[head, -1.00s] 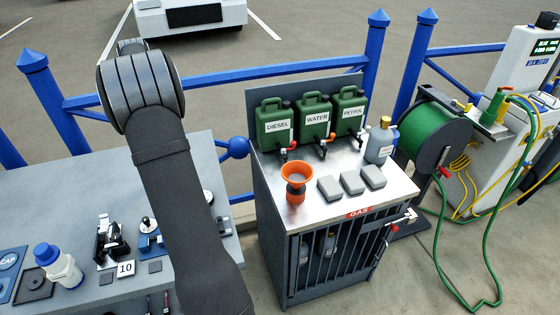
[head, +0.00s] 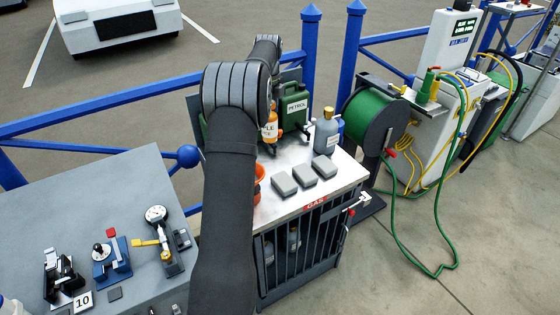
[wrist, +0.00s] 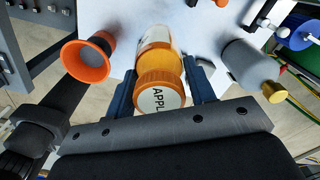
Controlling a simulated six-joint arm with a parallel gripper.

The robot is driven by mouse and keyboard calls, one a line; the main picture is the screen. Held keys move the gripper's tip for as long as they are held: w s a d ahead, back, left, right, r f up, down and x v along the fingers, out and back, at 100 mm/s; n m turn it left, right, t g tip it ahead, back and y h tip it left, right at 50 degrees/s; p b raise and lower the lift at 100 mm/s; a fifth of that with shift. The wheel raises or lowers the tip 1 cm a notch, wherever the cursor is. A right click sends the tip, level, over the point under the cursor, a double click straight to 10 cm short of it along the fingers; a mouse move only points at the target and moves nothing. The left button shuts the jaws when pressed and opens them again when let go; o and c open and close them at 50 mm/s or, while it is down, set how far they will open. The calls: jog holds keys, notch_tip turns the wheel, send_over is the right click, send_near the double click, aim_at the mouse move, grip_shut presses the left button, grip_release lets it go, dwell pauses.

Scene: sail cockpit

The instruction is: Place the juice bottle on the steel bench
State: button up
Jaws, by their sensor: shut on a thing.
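The juice bottle (wrist: 160,58), clear with orange contents and an orange lid lettered "APPL", is between the blue fingers of my gripper (wrist: 162,88) in the wrist view. My gripper is shut on it. In the head view the bottle (head: 269,128) shows beside my arm, upright, over the back of the steel bench, partly hidden.
An orange funnel (wrist: 88,60) stands left of the bottle and a grey bottle with a gold cap (wrist: 252,70) right of it. Grey blocks (head: 304,176) line the bench front. A green petrol can (head: 294,103) stands behind. Some bare bench top lies between these.

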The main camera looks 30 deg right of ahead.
jog(key=s+d+f+m, duration=0.2)
jog(key=s+d+m, duration=0.3)
jog(key=s+d, duration=2.1)
jog(key=w+f, duration=1)
jog(key=f, duration=0.1)
jog(key=shift+a, duration=0.4)
jog(key=shift+f, duration=0.15)
jog(key=o, duration=1.5)
jog(key=shift+s+f, duration=0.1)
